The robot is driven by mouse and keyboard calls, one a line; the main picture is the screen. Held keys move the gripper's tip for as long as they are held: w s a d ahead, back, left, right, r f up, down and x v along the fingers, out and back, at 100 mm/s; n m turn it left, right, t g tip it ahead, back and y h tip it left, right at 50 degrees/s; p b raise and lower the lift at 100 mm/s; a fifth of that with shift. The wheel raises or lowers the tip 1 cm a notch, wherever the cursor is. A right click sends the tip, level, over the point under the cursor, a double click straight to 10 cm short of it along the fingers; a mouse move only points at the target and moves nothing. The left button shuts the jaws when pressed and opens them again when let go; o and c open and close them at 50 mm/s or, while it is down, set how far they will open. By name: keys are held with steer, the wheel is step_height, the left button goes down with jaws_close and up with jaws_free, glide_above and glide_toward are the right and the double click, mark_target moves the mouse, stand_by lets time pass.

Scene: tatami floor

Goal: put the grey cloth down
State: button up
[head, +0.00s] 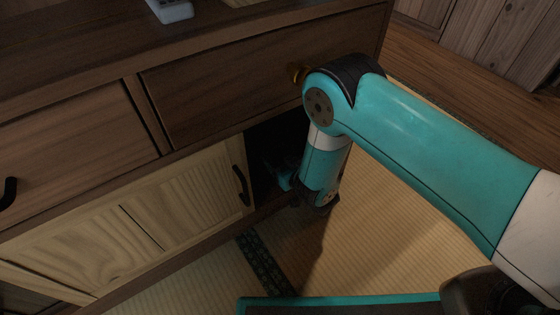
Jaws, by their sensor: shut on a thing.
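My gripper (284,180) reaches into the dark opening (265,150) of the low wooden cabinet, beside the light sliding door. Only part of it shows past my arm's wrist. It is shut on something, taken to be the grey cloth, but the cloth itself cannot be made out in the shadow. The fingertips and whatever lies below them inside the cabinet are hidden or too dark to tell.
The slatted light door (185,205) with a black handle (241,186) stands left of the opening. A closed drawer (220,95) is above it. A pale device (170,10) lies on the cabinet top. Tatami floor (370,240) in front is clear.

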steer(key=shift+f, duration=0.1)
steer(key=o, duration=1.2)
steer(key=shift+r, duration=0.25)
steer(key=p+v, duration=0.7)
steer(key=v, duration=0.5)
steer(key=shift+f, duration=0.15)
